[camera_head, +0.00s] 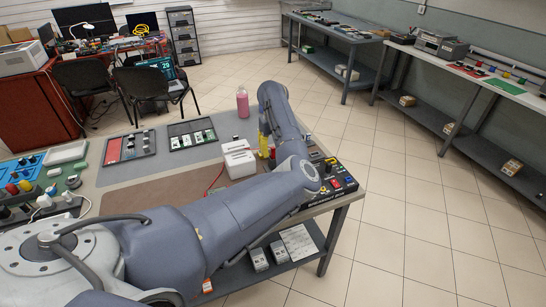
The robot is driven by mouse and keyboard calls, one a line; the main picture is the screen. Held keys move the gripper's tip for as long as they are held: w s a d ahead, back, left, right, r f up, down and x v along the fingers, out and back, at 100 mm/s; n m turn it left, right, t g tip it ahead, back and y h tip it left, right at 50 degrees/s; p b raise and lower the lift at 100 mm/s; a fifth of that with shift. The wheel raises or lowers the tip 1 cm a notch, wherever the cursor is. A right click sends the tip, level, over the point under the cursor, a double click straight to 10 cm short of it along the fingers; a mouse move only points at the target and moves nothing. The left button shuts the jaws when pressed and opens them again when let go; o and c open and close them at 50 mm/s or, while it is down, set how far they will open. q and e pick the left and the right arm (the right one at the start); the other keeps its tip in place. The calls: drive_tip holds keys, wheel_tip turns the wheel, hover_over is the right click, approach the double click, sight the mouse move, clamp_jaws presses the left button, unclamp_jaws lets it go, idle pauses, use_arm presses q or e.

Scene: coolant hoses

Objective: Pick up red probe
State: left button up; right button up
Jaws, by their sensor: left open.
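The red probe cannot be told for sure. A thin red lead (215,182) runs along the brown mat to the white boxes (238,158). A small red piece (272,153) shows beside a yellow upright object (263,144), close against my left arm; either could belong to a probe set. My left arm crosses the front of the table and bends up over its right side. Its gripper end is mostly hidden behind my own arm links, and I see nothing held in it. My right gripper is out of view.
A bottle of pink liquid (243,103) stands at the table's back edge. A black panel with coloured knobs (340,182) sits at the right edge, close to my arm. Tool trays (192,134) lie at the back. The brown mat (140,200) is largely bare.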

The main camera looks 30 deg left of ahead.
use_arm(q)
drive_tip(key=shift+f, duration=0.3)
drive_tip(key=shift+c, duration=0.2)
clamp_jaws()
